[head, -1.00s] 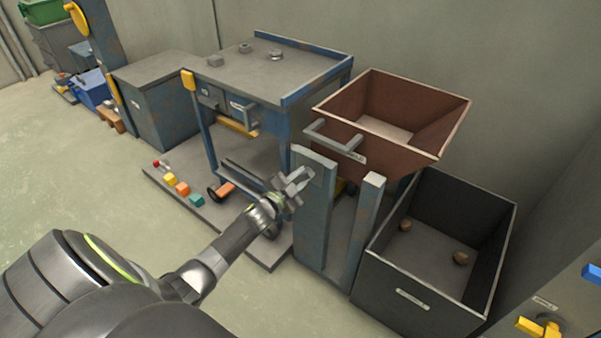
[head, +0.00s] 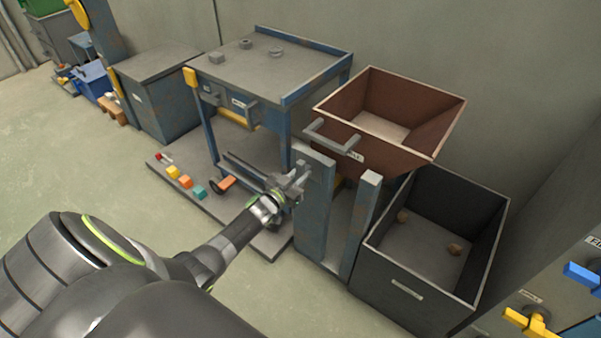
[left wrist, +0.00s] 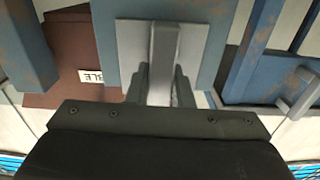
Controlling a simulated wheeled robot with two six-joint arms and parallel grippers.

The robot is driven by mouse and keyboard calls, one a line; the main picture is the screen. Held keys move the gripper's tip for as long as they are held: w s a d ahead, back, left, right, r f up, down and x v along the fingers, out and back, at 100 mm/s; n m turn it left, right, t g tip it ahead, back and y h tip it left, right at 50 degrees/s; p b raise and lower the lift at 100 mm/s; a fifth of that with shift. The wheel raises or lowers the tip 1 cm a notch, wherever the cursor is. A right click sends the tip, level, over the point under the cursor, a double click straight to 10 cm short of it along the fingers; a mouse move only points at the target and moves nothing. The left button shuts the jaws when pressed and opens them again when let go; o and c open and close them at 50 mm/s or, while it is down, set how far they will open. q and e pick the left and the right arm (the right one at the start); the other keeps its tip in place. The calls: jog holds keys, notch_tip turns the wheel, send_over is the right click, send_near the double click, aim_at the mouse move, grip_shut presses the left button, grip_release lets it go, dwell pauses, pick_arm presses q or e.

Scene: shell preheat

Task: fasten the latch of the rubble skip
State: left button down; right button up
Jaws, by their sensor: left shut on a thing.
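The rubble skip (head: 388,115) is a rust-brown open hopper with a grey handle bar, held between blue posts. Its label shows in part in the left wrist view, on the brown wall (left wrist: 60,60). The latch is a grey lever (left wrist: 163,50) on a pale grey plate (left wrist: 132,40), fixed to the blue post (head: 314,220). My left gripper (head: 298,178) is at this post. In the left wrist view its two fingers (left wrist: 163,86) stand either side of the lever and are shut on it. In the head view the gripper hides most of the latch. My right gripper is not in view.
A dark open bin (head: 432,245) with a few brown lumps stands right of the skip. A blue-grey workbench (head: 262,75) stands to the left, with a low plinth (head: 235,215) carrying coloured blocks. Open floor (head: 70,165) lies at the left.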

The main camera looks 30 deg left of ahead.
pick_arm(q)
jog(key=shift+f+n, duration=0.1)
jog(key=shift+n, duration=0.2)
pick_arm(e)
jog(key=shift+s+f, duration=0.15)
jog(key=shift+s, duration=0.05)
pick_arm(q)
jog(key=c, duration=1.3)
grip_release()
jog(key=shift+s, duration=0.25)
jog(key=s, duration=0.5)
jog(key=s+a+p, duration=0.1)
jog(key=s, duration=0.5)
jog(key=s+p, duration=0.1)
jog(key=s, duration=0.5)
jog(key=shift+a, duration=0.2)
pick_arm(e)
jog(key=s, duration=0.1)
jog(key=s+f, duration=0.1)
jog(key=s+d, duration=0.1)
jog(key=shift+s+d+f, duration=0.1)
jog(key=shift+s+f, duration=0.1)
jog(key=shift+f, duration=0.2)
pick_arm(q)
jog(key=shift+w, duration=0.1)
